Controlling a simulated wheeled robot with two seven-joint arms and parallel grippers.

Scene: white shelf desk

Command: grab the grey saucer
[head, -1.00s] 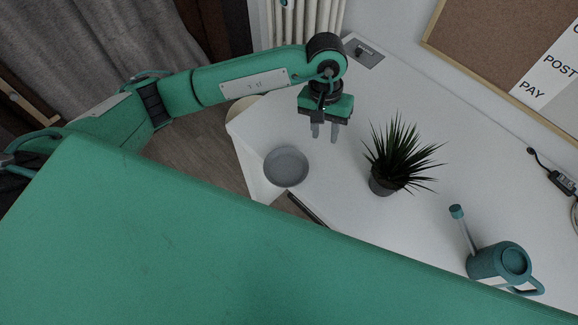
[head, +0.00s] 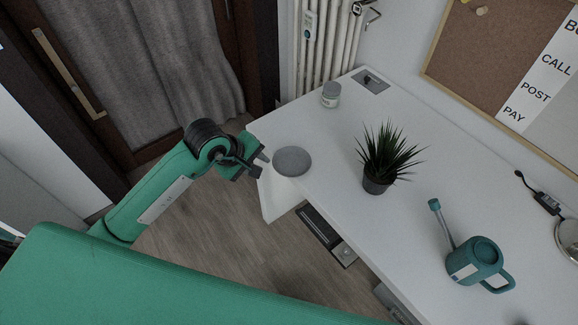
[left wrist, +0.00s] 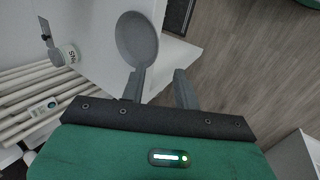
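The grey saucer (head: 292,161) lies on the white desk (head: 335,135) close to its left end. My left gripper (head: 260,165) is beside the desk's end, just left of the saucer, with its fingers pointing toward it. In the left wrist view the saucer (left wrist: 137,38) is ahead of the left-hand finger, off to the left of the gap. The two fingers (left wrist: 160,74) stand apart with nothing between them. The left-hand fingertip overlaps the saucer's near rim in that view; I cannot tell whether it touches. My right gripper is out of view.
A potted plant (head: 377,184) stands right of the saucer, and a teal watering can (head: 474,262) farther right. A small jar (head: 331,95) stands at the back near the radiator (head: 325,45). The desk between saucer and jar is clear.

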